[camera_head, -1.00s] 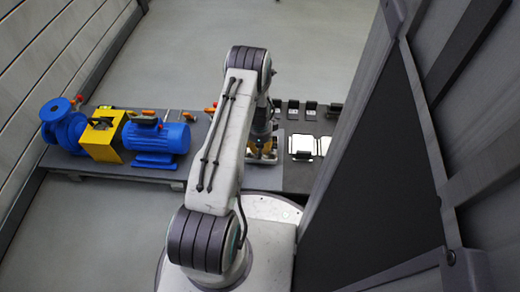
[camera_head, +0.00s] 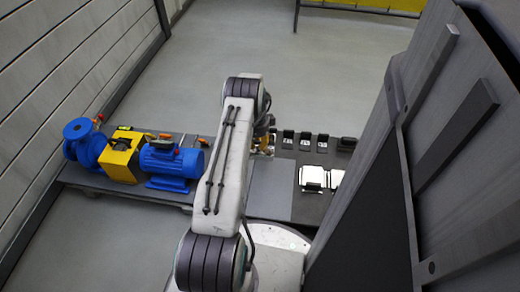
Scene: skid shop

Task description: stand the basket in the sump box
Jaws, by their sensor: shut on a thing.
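My gripper (camera_head: 267,135) is largely hidden behind my own white arm, above the right half of the dark skid deck (camera_head: 269,196). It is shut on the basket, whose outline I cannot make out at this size. Small brass-yellow parts show at the gripper, and I cannot tell whether they belong to it or to things behind. I cannot pick out the sump box for sure.
A blue pump (camera_head: 84,143), a yellow guard (camera_head: 121,156) and a blue motor (camera_head: 171,163) stand on the skid's left. White plates (camera_head: 312,178) and small black blocks (camera_head: 304,142) lie right. A grey panel stands close at right. Floor beyond is clear.

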